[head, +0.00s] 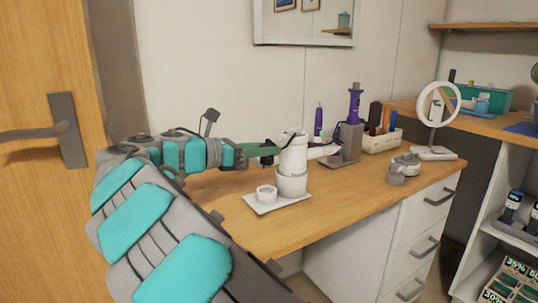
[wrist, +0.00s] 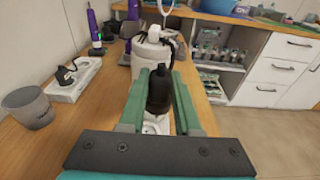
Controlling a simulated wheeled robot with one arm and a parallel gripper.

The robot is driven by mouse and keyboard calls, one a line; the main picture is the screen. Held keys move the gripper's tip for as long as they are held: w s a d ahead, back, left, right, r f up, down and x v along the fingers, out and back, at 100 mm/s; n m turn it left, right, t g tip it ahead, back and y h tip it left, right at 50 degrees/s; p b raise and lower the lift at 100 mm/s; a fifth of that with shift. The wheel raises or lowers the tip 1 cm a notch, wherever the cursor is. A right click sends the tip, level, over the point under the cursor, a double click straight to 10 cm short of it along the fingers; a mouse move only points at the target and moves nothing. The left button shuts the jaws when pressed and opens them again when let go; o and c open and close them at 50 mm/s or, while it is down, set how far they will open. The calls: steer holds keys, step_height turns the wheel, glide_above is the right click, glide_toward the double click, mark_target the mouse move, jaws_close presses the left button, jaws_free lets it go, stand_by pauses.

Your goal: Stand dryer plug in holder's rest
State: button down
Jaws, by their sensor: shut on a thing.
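The black dryer plug (wrist: 159,92) is between the green fingers of my gripper (wrist: 161,78) in the wrist view, and the gripper is shut on it. In the head view my gripper (head: 262,151) is left of the white dryer (head: 292,152), which stands on the holder's white base (head: 290,199). The dryer also shows beyond the plug in the wrist view (wrist: 148,52). The rest (head: 266,194) is a small round white cup on the front left of the base, below my gripper. In the wrist view the plug hides most of it, so I cannot tell whether they touch.
A purple styler (head: 355,105) in a grey stand and an organizer box (head: 383,140) are behind to the right. A grey object (head: 403,168) lies right of the holder. In the wrist view, a grey cup (wrist: 27,108) and a white power strip (wrist: 74,82) are at left.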

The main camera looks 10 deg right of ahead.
steer(key=shift+w+d, duration=0.1)
steer(key=shift+w, duration=0.7)
steer(key=shift+f+b, duration=0.5)
steer(key=shift+f, duration=2.35)
steer(key=shift+p, duration=0.6)
steer(key=shift+f, duration=1.75)
steer(key=c, duration=0.5)
jaws_free()
